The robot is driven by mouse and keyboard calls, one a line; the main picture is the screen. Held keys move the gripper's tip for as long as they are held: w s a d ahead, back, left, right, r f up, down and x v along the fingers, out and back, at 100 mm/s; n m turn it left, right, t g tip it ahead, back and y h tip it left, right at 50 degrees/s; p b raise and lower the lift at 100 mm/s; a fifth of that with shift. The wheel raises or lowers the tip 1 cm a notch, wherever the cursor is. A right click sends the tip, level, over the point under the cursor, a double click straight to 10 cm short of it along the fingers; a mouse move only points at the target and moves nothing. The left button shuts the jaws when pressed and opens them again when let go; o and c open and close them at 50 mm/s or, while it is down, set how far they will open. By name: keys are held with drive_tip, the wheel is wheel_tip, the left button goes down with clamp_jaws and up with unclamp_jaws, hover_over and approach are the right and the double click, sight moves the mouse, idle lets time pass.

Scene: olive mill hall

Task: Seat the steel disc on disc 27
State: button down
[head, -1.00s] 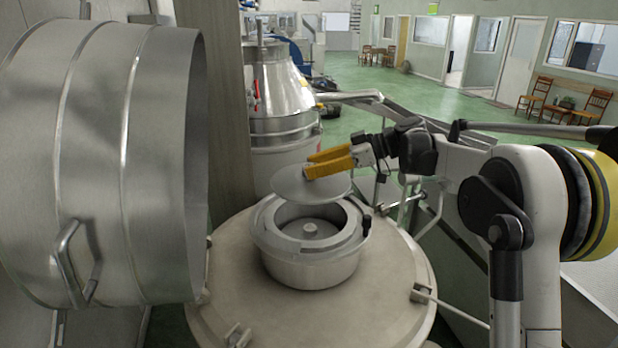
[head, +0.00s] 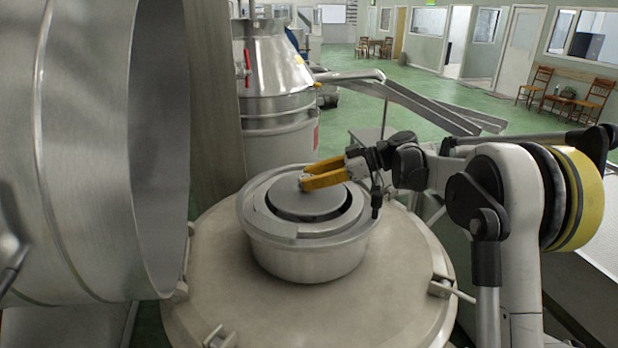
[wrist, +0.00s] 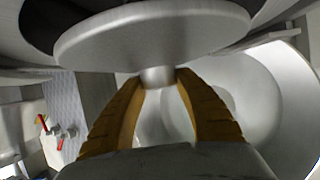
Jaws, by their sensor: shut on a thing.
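My gripper (head: 304,182), with yellow fingers, is shut on the short stub of the steel disc (head: 312,204). The wrist view shows the stub between the fingertips (wrist: 158,77) and the wide disc (wrist: 150,32) beyond it. In the head view the disc lies about level within the ring of the round steel pot (head: 310,263), over its middle, with a dark gap around part of its edge. The disc hides the pot's inside and central knob. I cannot tell whether it touches what is below. No number 27 is readable.
The pot stands on a broad round lid (head: 205,275) with clamps at its rim. A large steel drum (head: 90,150) stands close on the left. A conical steel vessel (head: 275,75) stands behind. Green floor (head: 400,95) lies open farther back.

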drive_tip(key=shift+f+b, duration=1.6)
drive_tip(key=shift+f, duration=1.55)
drive_tip(key=shift+f+b, duration=0.4)
drive_tip(key=shift+f, duration=0.15)
drive_tip(key=c, duration=0.8)
unclamp_jaws()
wheel_tip(320, 180, up, 10)
drive_tip(key=shift+r, duration=0.1)
